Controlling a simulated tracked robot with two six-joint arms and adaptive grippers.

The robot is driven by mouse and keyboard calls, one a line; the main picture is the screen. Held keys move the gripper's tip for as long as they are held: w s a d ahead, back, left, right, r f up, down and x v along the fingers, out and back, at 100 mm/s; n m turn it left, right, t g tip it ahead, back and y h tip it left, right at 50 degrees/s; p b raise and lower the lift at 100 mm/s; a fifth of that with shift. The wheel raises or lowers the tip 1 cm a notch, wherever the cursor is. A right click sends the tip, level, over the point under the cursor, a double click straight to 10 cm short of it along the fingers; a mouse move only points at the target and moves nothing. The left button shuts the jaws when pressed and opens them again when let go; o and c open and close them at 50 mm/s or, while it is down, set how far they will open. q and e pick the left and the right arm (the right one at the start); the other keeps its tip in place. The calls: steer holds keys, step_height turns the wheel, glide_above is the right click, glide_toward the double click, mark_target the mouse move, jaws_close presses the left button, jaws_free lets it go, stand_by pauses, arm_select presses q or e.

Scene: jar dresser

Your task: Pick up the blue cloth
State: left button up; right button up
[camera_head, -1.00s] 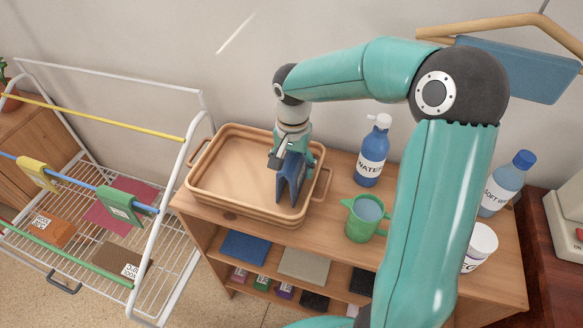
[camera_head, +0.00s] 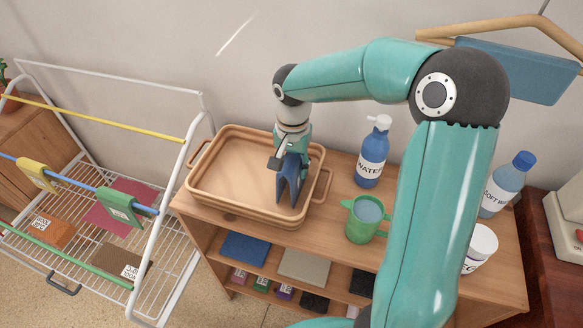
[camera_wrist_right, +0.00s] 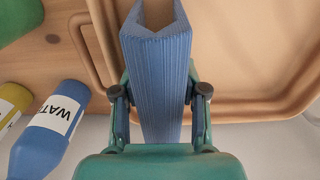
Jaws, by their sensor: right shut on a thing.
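The blue cloth (camera_head: 288,183) is folded and hangs in my right gripper (camera_head: 290,154), over the right end of the tan tray. In the right wrist view the ribbed blue cloth (camera_wrist_right: 157,75) is pinched between the two fingers of my right gripper (camera_wrist_right: 160,100), which are shut on it. I cannot tell whether its lower edge touches the tray floor. My left gripper is not in view.
The tan tray (camera_head: 215,207) sits on a wooden shelf unit (camera_head: 195,213). A white drying rack (camera_head: 150,255) with hanging cloths is at left.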

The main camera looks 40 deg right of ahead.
step_height(320, 180, up, 20)
steer(key=shift+p, duration=0.3)
steer(key=shift+f, duration=0.1)
steer(key=o, duration=0.6)
steer(key=c, duration=0.3)
